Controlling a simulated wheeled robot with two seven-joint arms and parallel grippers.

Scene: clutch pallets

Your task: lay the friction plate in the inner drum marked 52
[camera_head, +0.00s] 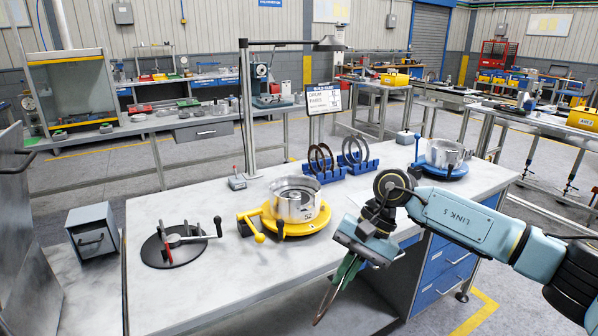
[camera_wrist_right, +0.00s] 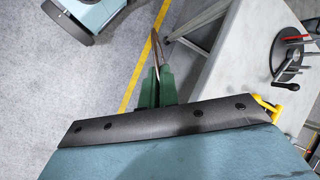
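My right gripper (camera_head: 345,272) is in front of the bench's front edge, pointing down. Its green fingers, also in the right wrist view (camera_wrist_right: 156,88), are shut on a thin brown friction plate (camera_head: 325,303), seen nearly edge-on. The plate also shows in the right wrist view (camera_wrist_right: 155,48). A silver drum (camera_head: 296,206) sits on a yellow round fixture (camera_head: 308,229) on the bench, behind and left of the gripper. Another silver drum (camera_head: 441,153) sits on a blue round fixture (camera_head: 430,170) at the right. No marking 52 is readable on either drum. My left gripper is out of view.
Blue racks (camera_head: 330,175) with upright dark rings stand behind the yellow fixture. A black round base (camera_head: 160,250) with a handled clamp is at the left of the grey bench (camera_head: 225,290). A lamp post (camera_head: 247,110) and small sign (camera_head: 325,98) rise behind.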

